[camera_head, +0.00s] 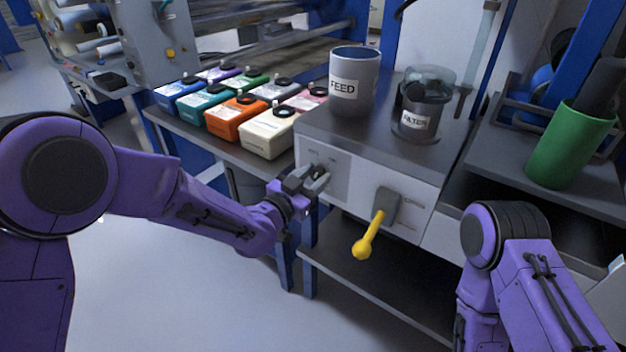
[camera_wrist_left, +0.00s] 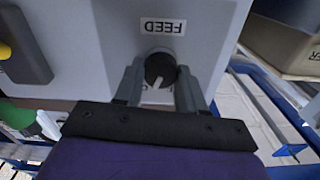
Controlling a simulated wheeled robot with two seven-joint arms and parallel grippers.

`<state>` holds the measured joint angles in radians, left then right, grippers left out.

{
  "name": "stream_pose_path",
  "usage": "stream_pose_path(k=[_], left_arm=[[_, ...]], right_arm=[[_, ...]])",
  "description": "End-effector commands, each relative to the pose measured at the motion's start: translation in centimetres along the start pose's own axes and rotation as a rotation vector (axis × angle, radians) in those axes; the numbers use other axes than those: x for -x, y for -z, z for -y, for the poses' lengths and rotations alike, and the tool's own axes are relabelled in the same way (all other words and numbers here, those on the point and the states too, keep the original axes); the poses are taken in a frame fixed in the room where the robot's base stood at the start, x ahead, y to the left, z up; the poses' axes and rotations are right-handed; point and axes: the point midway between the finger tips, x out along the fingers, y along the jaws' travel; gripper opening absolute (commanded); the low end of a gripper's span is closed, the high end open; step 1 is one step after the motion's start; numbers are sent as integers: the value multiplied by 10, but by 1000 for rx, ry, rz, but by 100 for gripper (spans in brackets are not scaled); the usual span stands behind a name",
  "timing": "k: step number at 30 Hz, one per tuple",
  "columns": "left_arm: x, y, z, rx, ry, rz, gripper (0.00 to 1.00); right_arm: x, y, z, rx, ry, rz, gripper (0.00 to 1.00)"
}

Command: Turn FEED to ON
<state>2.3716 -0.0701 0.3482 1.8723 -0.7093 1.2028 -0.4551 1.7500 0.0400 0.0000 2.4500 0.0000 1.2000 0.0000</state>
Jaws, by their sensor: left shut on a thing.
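The FEED knob (camera_wrist_left: 160,68) is a dark round dial on the light grey panel (camera_wrist_left: 95,50). The FEED label (camera_wrist_left: 163,26) reads upside down beside it in the left wrist view. A pale pointer mark on the knob points down and slightly left there. My left gripper (camera_head: 318,178) is at the front panel of the cabinet, its two fingers on either side of the knob and shut on it. In the head view the fingers mostly hide the knob. My right arm shows at the lower right; its gripper is out of view.
A yellow-handled lever (camera_head: 368,235) sticks out from the same panel, right of my left gripper. A FEED canister (camera_head: 354,80) and a FILTER jar (camera_head: 415,120) stand on the cabinet top. Several coloured cartridges (camera_head: 236,116) sit on the left shelf. A green cup (camera_head: 570,145) stands at right.

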Motion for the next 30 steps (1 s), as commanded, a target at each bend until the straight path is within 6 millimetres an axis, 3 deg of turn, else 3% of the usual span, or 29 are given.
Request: stream_pose_path(k=[12, 28, 29, 30], left_arm=[[0, -1, -1, -169, -1, 2, 9], [0, -1, -1, -190, -1, 3, 9], [0, -1, -1, -190, -1, 3, 49], [0, -1, -1, -190, -1, 2, 62]], right_arm=[[-7, -3, 1, 0, 0, 0, 73], [-7, -3, 1, 0, 0, 0, 73], [-7, -3, 1, 0, 0, 0, 73], [-7, -3, 1, 0, 0, 0, 73]])
